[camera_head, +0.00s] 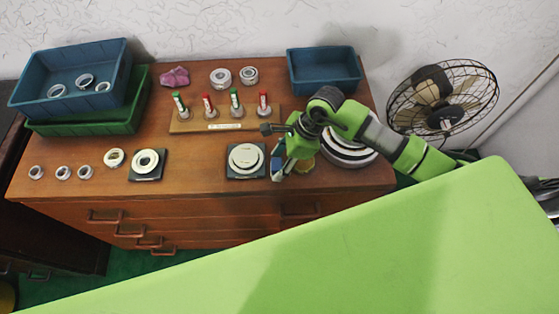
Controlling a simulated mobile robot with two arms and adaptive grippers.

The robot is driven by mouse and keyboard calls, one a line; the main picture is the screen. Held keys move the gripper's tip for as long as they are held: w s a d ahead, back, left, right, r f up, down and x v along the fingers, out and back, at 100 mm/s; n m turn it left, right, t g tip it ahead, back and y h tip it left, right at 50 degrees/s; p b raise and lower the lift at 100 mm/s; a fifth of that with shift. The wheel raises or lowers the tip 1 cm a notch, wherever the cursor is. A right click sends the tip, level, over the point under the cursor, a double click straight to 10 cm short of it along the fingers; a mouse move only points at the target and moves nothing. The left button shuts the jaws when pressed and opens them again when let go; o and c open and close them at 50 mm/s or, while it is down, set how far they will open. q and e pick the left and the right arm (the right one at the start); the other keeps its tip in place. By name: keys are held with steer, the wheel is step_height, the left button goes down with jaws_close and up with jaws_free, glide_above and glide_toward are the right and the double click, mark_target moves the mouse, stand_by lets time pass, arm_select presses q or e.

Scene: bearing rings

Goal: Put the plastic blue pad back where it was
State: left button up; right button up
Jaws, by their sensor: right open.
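A square dark pad (232,173), dark blue or black, lies on the cabinet top near the front edge, with a pale round ring part (246,157) on it. A second dark square pad (135,177) lies further left under a white ring (147,161). I cannot tell which of them is the blue plastic pad. My right gripper (273,150) is open just right of the nearer-centre pad, low over the cabinet top; a small blue piece shows at its lower finger, and I cannot tell whether it is a separate thing. My left gripper is out of view.
The wooden cabinet top (205,180) holds a marker stand (200,125), blue bins (325,72) and (65,72), a green bin (140,105), and several loose rings. Large stacked discs (350,152) sit right of my gripper. A fan (440,100) stands at right.

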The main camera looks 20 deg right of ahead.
steer(key=b+v, duration=0.2)
steer(key=v, duration=1)
